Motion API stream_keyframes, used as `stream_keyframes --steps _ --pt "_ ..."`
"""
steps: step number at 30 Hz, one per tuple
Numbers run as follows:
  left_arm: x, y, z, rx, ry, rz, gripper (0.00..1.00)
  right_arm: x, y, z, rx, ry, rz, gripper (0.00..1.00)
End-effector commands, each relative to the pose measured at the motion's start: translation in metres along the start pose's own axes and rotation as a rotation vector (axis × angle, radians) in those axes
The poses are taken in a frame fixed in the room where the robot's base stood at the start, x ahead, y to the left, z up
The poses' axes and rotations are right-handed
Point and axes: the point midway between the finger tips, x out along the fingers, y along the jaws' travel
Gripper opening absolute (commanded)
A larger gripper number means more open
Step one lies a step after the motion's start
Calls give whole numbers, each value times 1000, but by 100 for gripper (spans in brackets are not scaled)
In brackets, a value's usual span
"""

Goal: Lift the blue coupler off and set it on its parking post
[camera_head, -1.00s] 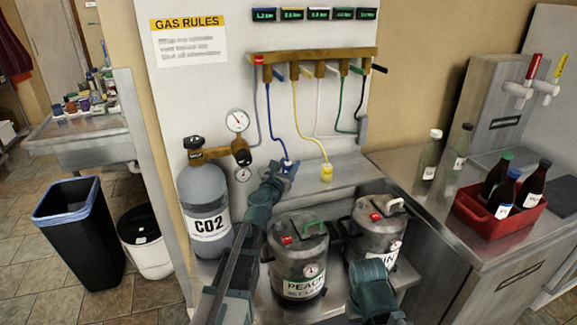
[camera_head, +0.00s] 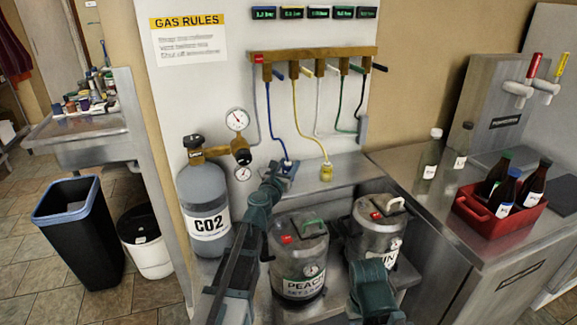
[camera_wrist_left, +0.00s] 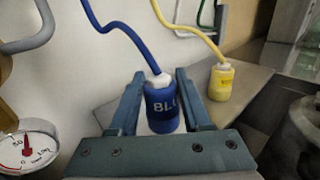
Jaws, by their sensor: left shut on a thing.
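The blue coupler (camera_wrist_left: 162,108) sits upright between my left gripper's two fingers in the left wrist view, with its blue hose rising from a white collar. My left gripper (camera_head: 288,168) is shut on it, over the steel ledge at the back in the head view. The coupler's underside is hidden behind the gripper body, so I cannot tell whether it touches anything below. I cannot make out its parking post. A teal part of my right arm shows at the bottom of the head view; its jaws cannot be made out.
The yellow coupler (camera_head: 326,173) stands on the ledge right of the blue one. Two kegs, one marked PEACH (camera_head: 298,260) and another (camera_head: 376,235), stand in front. The CO2 cylinder (camera_head: 205,200) is to the left. Hoses hang from the manifold (camera_head: 315,55) above.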

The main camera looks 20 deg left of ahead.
Motion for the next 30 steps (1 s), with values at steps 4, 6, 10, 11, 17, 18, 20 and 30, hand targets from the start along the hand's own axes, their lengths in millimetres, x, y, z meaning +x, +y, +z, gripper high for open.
stream_keyframes --steps 4,6,10,11,17,18,20,30 --pt "0 0 0 0 0 0 0 0 0 0 0 0 0 50" --pt "0 0 0 0 0 0 0 0 0 0 0 0 0 50" --pt "0 0 0 0 0 0 0 0 0 0 0 0 0 50" --pt "0 0 -1 0 0 0 0 1 0 0 0 0 0 50" --pt "0 0 -5 0 0 0 0 5 0 0 0 0 0 50" --pt "0 0 -5 0 0 0 0 5 0 0 0 0 0 50" --pt "0 0 -6 0 0 0 0 6 -1 0 0 0 0 50" --pt "0 0 -8 0 0 0 0 8 -1 0 0 0 0 50"
